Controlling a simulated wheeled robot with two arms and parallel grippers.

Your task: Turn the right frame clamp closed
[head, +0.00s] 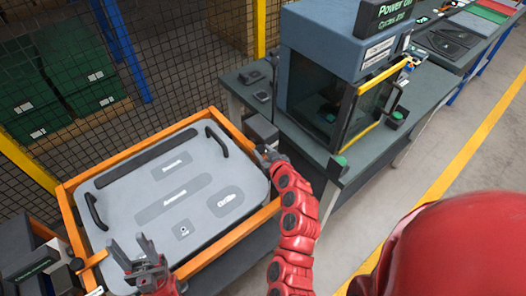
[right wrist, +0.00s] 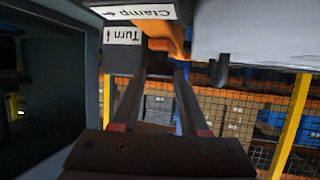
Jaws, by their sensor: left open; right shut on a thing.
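The right frame clamp shows in the head view as a grey block (head: 262,130) at the right side of the orange frame (head: 238,232). A grey door panel (head: 175,190) lies in the frame. My left gripper (head: 133,258) is open and empty over the panel's near edge.
Another orange clamp piece (head: 92,261) is at the frame's near left. A mesh fence (head: 185,50) runs behind. Clear floor (head: 455,120) lies to the right.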

